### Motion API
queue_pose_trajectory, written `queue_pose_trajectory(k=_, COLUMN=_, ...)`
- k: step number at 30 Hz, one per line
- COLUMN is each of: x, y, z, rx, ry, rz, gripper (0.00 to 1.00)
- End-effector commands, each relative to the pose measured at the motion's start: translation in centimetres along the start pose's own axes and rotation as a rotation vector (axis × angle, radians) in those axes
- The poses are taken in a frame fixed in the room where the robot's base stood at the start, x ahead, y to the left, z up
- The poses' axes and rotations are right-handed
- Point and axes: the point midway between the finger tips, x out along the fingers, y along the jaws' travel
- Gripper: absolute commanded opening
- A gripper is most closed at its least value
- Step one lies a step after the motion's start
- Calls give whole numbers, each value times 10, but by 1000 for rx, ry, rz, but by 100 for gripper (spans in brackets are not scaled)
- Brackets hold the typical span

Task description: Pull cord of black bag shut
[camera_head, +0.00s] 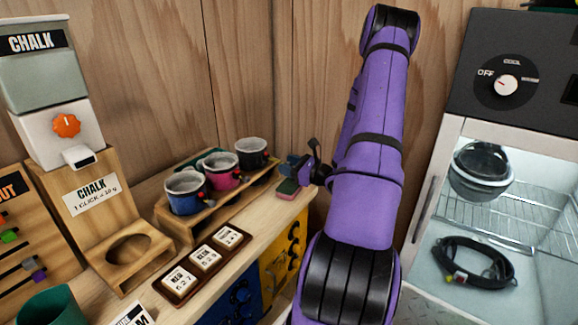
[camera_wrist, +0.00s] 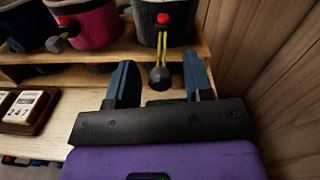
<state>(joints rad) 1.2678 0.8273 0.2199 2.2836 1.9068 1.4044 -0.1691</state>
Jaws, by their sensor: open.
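The black bag (camera_head: 253,154) stands at the right end of a row of three bags on a wooden stand. In the wrist view the black bag (camera_wrist: 180,32) shows at the top, with a red cord stopper (camera_wrist: 162,19) on its front. A yellow cord (camera_wrist: 165,46) hangs from the stopper and ends in a dark ball (camera_wrist: 160,78). My gripper (camera_wrist: 159,62) is open, with one blue finger on each side of the ball and lower cord. I see no contact. In the head view my gripper (camera_head: 291,160) is partly hidden by my arm.
A pink bag (camera_head: 226,169) and a blue bag (camera_head: 186,191) stand left of the black one. A wooden wall (camera_wrist: 252,40) rises close on the right in the wrist view. Numbered blocks (camera_head: 205,258) lie in front of the stand. A chalk dispenser (camera_head: 60,130) is at left.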

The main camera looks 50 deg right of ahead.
Motion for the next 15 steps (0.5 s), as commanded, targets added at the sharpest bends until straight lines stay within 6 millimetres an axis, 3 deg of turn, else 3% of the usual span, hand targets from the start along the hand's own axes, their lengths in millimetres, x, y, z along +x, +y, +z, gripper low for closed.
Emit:
queue_pose_trajectory(k=4, x=0, y=0, z=0, rx=0, ry=0, rz=0, gripper=47)
queue_pose_trajectory(k=10, x=0, y=0, z=0, rx=0, ry=0, rz=0, gripper=1)
queue_pose_trajectory(k=15, x=-1, y=0, z=0, rx=0, ry=0, rz=0, gripper=0)
